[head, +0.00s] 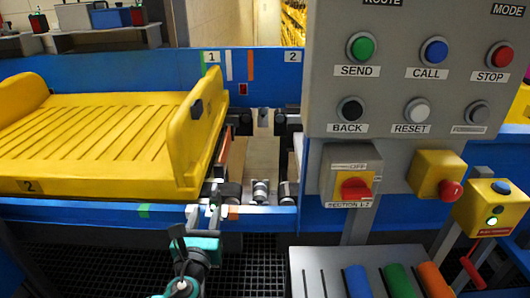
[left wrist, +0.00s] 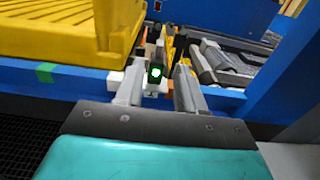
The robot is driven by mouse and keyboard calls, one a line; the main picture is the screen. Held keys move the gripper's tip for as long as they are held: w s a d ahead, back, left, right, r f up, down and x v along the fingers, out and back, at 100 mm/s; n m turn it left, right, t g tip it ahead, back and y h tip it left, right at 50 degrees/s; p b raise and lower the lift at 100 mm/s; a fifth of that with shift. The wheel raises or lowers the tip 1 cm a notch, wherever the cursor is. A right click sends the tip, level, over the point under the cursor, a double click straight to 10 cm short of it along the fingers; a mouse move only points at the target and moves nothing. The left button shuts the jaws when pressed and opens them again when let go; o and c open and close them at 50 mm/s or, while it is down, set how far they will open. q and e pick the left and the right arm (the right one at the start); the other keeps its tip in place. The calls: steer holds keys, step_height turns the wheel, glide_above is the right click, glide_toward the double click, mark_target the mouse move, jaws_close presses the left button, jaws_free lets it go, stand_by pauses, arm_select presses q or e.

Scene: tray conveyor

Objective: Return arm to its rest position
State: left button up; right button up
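My left gripper (head: 205,213) is low in the middle of the head view, in front of the blue conveyor rail (head: 90,212) and just right of the yellow tray (head: 95,188). In the left wrist view, the fingers of the left gripper (left wrist: 158,84) are spread apart with a gap between them. A small dark box with a green light (left wrist: 156,72) shows in that gap, seemingly beyond the fingertips; I cannot tell whether they touch it. My right gripper is in neither view.
A grey button panel (head: 415,92) stands at the right. Below it are a red rotary switch (head: 354,189), a yellow box with a red knob (head: 437,173) and a yellow box with a green light (head: 497,206). A grey rack with coloured cylinders (head: 309,272) is at bottom right. Dark grating (head: 252,262) lies below the rail.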

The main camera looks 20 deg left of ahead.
arm_select(q)
steer(key=s+d+f+n+g+h, duration=0.2)
steer(key=s+n, duration=0.4)
steer(key=n, duration=0.4)
steer(key=s+d+f+n+g+h+p, duration=0.1)
steer(key=s+d+f+n, duration=0.3)
steer(key=n, duration=0.6)
steer(key=s+d+f+n+g+h, duration=0.2)
steer(key=s+f+n+g+h, duration=0.1)
steer(key=s+f+n, duration=0.4)
steer(key=s+n, duration=0.1)
steer(key=n, duration=0.2)
steer(key=shift+d+n+g+p, duration=0.3)
steer(key=shift+d+n, duration=0.1)
steer(key=shift+f, duration=0.1)
